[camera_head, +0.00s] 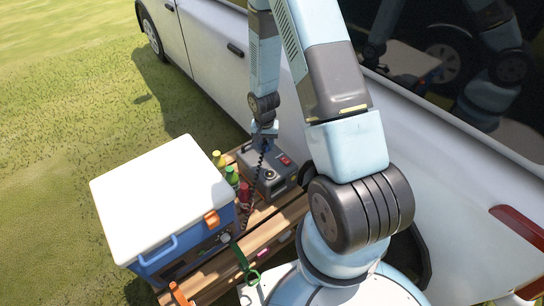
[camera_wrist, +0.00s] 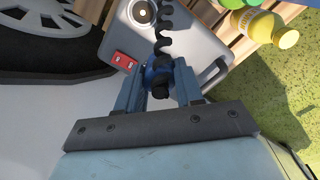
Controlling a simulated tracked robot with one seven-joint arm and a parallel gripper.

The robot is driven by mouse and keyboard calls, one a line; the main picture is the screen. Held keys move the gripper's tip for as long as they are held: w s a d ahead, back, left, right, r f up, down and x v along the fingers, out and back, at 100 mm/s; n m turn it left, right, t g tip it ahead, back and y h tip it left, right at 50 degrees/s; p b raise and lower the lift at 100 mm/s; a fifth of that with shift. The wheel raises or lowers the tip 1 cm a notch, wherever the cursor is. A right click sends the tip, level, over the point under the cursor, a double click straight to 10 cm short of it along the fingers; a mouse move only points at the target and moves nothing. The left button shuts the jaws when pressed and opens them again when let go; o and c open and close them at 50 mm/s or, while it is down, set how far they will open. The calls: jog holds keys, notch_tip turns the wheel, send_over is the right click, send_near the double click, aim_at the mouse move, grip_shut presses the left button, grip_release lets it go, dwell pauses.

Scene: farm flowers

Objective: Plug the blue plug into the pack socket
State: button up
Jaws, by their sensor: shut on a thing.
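My gripper (camera_wrist: 158,88) is shut on the blue plug (camera_wrist: 160,72), which has a black coiled cable running away from it. In the head view my gripper (camera_head: 264,136) hangs above the far side of the grey power pack (camera_head: 259,184). The pack (camera_wrist: 195,45) has a round socket (camera_wrist: 143,13) with a pale ring and a red switch panel (camera_wrist: 123,60). In the wrist view the plug appears apart from the socket, to one side of it. In the head view the socket (camera_head: 269,175) is visible on the pack's top. The plug's front end is hidden.
A blue cooler with a white lid (camera_head: 160,190) stands left of the pack on a wooden slatted table (camera_head: 262,237). Several bottles (camera_head: 231,176) stand between them. A white car (camera_head: 215,45) is close behind the pack. Grass lies open at the left.

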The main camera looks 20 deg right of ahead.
aim_at(270, 174)
jog(key=s+m, duration=0.1)
jog(key=s+f, duration=0.1)
jog(key=s, duration=0.1)
jog(key=s+f+m, duration=0.1)
jog(key=shift+s+a+f+m, duration=0.1)
jog(key=shift+s+f+m, duration=0.05)
jog(key=shift+s+m, duration=0.2)
jog(key=shift+f, duration=2.85)
jog(key=shift+s, duration=0.2)
dwell(0.4)
jog(key=shift+f, duration=0.5)
jog(key=o, duration=1.1)
jog(key=shift+r, duration=0.1)
